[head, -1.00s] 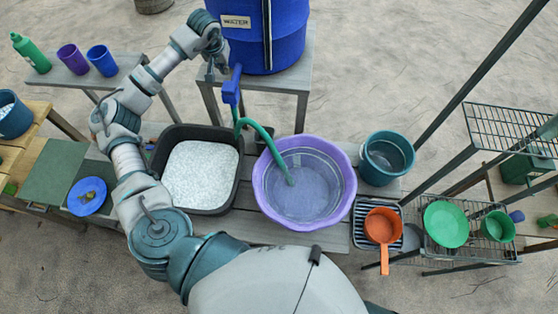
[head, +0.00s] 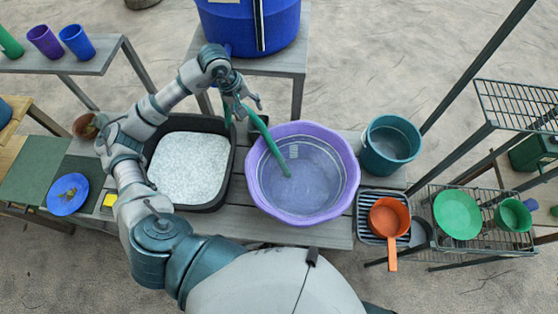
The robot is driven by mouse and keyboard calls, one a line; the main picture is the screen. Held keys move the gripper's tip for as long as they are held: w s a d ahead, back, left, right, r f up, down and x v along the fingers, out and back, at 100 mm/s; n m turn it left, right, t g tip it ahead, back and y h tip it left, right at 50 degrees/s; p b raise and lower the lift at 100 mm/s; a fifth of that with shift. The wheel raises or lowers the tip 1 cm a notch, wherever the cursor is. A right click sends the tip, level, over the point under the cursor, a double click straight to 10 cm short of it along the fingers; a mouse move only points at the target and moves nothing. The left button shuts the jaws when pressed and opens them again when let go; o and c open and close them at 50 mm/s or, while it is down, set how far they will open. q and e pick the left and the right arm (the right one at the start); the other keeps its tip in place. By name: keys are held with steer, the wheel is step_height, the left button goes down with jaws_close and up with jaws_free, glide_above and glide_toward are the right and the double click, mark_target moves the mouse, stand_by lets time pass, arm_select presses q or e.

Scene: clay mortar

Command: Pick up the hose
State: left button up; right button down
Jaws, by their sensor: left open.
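The green hose (head: 264,138) comes down from near the blue water barrel (head: 252,28) and curves into the purple basin (head: 303,212). Its lower end rests inside the basin. My left gripper (head: 246,106) is open, just above and beside the upper part of the hose. The gripper hides part of the hose's upper bend and the barrel's spout. I cannot tell whether a finger touches the hose. My right gripper is not in view.
A black tub (head: 188,168) of white grains stands left of the basin, under my left arm. A teal bucket (head: 389,145) stands to the right. An orange pan (head: 389,218) lies on a rack, near a green plate (head: 457,213) and green cup (head: 512,215).

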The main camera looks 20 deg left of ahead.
mark_target(263, 130)
arm_select(q)
steer(key=p+x, duration=0.1)
steer(key=x, duration=1)
steer(key=shift+a, duration=0.1)
steer(key=p+x, duration=0.1)
steer(key=x, duration=0.4)
steer(key=shift+d+f+p, duration=0.25)
steer(key=shift+f+p, duration=0.1)
steer(key=shift+p, duration=0.05)
jaws_close()
